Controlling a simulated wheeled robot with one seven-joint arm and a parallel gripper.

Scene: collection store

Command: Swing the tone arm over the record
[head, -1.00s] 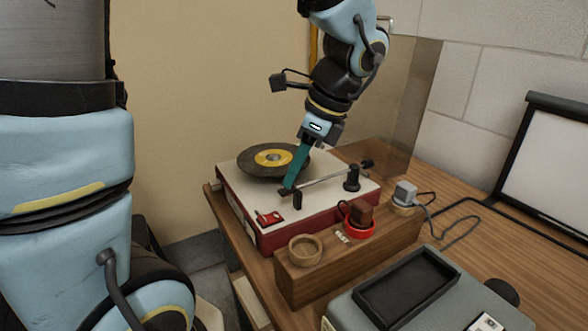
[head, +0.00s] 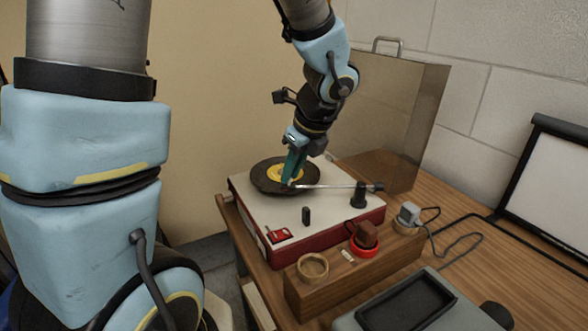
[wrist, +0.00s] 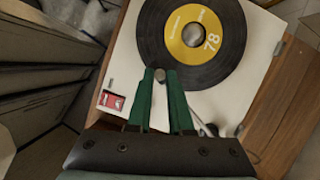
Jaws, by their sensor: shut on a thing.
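The record player (head: 330,211) is a red box with a pale top. A black record (head: 262,181) with a yellow label lies on it and also shows in the wrist view (wrist: 230,62). The tone arm (head: 325,187) is a thin silver tube running left from its black pivot post (head: 358,194). My gripper (head: 288,183) has green fingers shut on the tone arm's head end, at the record's near edge. In the wrist view the fingertips (wrist: 161,75) pinch a small greyish piece. The exact height above the record is unclear.
A short black rest post (head: 306,216) stands empty on the deck, near a red switch (head: 278,235). In front is a wooden block (head: 345,277) with a round cup and a red-ringed holder. A grey case (head: 405,305) and a tall transparent panel (head: 398,110) stand nearby.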

